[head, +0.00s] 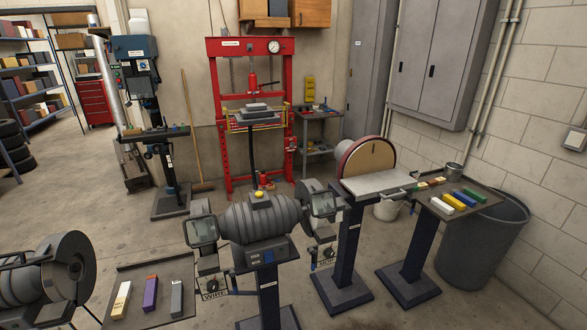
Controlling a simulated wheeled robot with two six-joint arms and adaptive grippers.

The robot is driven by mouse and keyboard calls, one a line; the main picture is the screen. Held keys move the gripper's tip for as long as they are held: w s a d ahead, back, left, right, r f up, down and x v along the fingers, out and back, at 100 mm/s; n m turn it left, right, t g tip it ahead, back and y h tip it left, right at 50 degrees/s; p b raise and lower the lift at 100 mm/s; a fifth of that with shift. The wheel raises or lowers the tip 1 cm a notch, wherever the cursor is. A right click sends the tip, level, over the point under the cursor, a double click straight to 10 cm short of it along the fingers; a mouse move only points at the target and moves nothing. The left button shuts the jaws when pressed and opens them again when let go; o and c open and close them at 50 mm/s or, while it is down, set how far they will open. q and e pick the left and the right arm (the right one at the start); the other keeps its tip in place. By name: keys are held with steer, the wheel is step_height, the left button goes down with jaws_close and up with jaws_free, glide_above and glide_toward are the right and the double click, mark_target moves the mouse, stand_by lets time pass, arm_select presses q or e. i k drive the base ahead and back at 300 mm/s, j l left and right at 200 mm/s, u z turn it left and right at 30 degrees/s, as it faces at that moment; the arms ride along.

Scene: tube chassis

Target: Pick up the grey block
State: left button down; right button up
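The grey block (177,299) lies on a dark metal tray (132,274) at the lower left of the head view. The blocks look apart from each other. Neither of my grippers shows in the head view.
A bench grinder (262,220) on a pedestal stands right of the tray; another grinder (50,268) is at its left. A disc sander (366,165) and a second tray (487,203) with several coloured blocks are at the right. Open floor lies behind the near grinders.

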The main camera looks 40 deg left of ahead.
mark_target(177, 297)
steer(key=u, duration=1.7)
